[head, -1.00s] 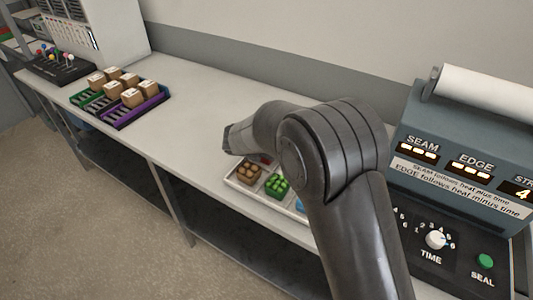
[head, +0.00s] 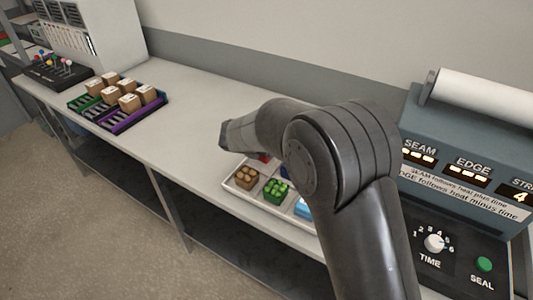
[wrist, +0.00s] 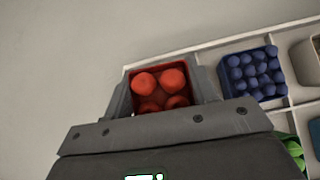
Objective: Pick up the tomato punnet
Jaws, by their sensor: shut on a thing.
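The tomato punnet (wrist: 160,88), a red tray with several round red tomatoes, sits between the fingers of my gripper (wrist: 162,88) in the wrist view. The fingers are shut on its two sides. It is at the corner of the white divided tray (wrist: 195,48); I cannot tell whether it still touches the tray floor. In the head view a small bit of red (head: 263,157) shows beside my arm, which hides the gripper and most of the punnet.
The white tray also holds a blueberry punnet (wrist: 252,72), a green-filled punnet (head: 276,190) and a brown-filled punnet (head: 246,177). A sealing machine (head: 465,165) stands at the right. Green and purple crates with boxes (head: 129,103) stand at the left. The counter between is clear.

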